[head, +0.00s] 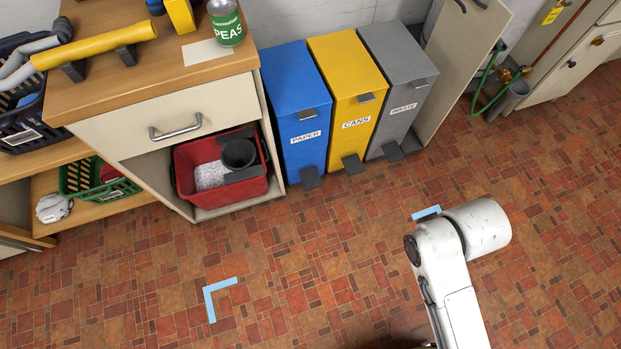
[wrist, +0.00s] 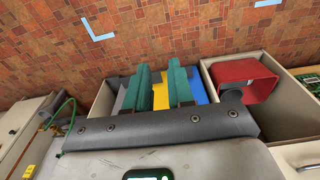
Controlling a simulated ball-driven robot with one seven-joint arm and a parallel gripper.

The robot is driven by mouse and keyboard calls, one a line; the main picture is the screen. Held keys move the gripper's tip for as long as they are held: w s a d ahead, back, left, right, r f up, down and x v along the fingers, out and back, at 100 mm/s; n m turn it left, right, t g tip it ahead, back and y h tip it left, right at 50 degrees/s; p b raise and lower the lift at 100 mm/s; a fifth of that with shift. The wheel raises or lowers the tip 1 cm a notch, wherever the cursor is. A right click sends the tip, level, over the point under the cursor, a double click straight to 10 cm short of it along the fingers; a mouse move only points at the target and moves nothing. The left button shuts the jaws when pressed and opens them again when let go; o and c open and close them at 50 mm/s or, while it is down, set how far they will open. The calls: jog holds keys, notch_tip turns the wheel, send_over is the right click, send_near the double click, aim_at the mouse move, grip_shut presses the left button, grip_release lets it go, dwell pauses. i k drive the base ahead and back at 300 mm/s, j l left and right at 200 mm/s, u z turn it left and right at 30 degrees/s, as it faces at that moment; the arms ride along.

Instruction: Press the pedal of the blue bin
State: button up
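The blue bin (head: 293,82), labelled PAPER, stands upright at the left of a row of three bins, its lid down. Its dark grey pedal (head: 310,178) sticks out at its foot, just above the floor. In the wrist view a strip of the blue bin (wrist: 198,90) shows to the right of my gripper's fingers; its pedal cannot be made out there. My gripper (wrist: 162,88) has two green fingers that stand apart with nothing held between them. In the head view only my white arm shows, over the floor at the lower right; my gripper is not seen there.
The yellow CANS bin (head: 352,95) and grey WASTE bin (head: 402,90) stand to the right, each with its own pedal. A cabinet (head: 115,140) with a red tub (head: 222,168) is close on the left. The tiled floor (head: 330,270) in front is clear, with light-blue corner marks.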

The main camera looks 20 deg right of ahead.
aim_at(310, 179)
jog(key=i+j+u, duration=0.35)
jog(key=i+j, duration=0.25)
jog(key=i+j+u, duration=0.1)
jog(key=i, duration=0.55)
